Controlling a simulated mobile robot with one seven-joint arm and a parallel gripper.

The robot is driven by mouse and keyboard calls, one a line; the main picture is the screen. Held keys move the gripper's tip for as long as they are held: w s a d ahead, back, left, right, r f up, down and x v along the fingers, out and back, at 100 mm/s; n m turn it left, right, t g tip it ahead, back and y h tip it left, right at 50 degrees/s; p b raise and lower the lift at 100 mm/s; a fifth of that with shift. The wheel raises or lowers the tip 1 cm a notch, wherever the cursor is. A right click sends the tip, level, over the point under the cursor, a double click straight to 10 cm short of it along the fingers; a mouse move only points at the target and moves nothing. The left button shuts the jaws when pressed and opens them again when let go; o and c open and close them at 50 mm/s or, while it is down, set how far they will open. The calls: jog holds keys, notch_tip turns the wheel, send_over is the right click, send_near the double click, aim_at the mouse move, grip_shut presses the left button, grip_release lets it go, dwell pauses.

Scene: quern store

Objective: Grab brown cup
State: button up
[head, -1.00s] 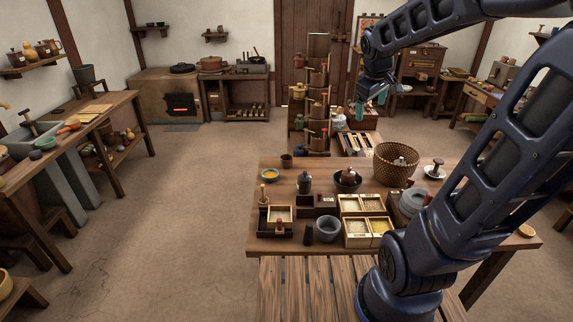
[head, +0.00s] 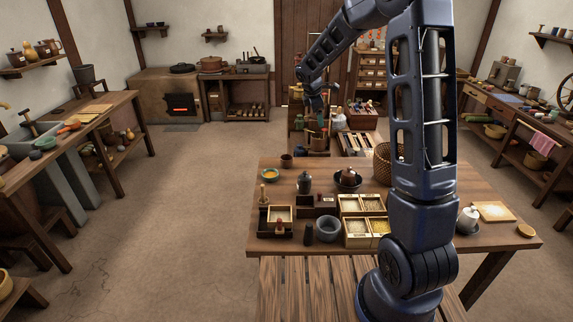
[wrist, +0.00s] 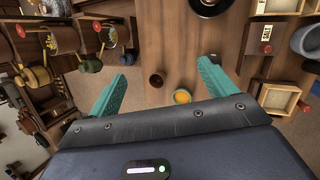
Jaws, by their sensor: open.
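A small brown cup (head: 286,161) stands upright near the back left edge of the wooden table (head: 300,240). It also shows in the wrist view (wrist: 157,79), where I look down on its dark mouth between and beyond my fingertips. My gripper (head: 318,118) is held in the air above the table's far side, behind and to the right of the cup, in front of the tall rack. In the wrist view its two teal fingers are wide apart with nothing between them (wrist: 163,72). The cup is apart from both fingers.
A bowl with yellow-orange contents (head: 270,175) stands close to the cup, at its front left. A dark jar (head: 305,183), a dark bowl (head: 347,180) and grain boxes (head: 363,228) stand farther right and forward. A tall rack (head: 299,125) rises behind the table.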

jog(key=w+a+f+n, duration=0.4)
jog(key=w+a+f, duration=0.25)
jog(key=f, duration=0.35)
jog(key=n, duration=0.6)
send_over(287, 162)
jog(key=a, duration=0.2)
jog(key=f, duration=1.2)
jog(key=shift+w+a+f, duration=0.1)
jog(key=shift+w+f, duration=0.2)
jog(key=shift+f, duration=0.1)
jog(key=shift+x, duration=5.45)
jog(key=shift+s, duration=0.1)
jog(key=c, duration=1.1)
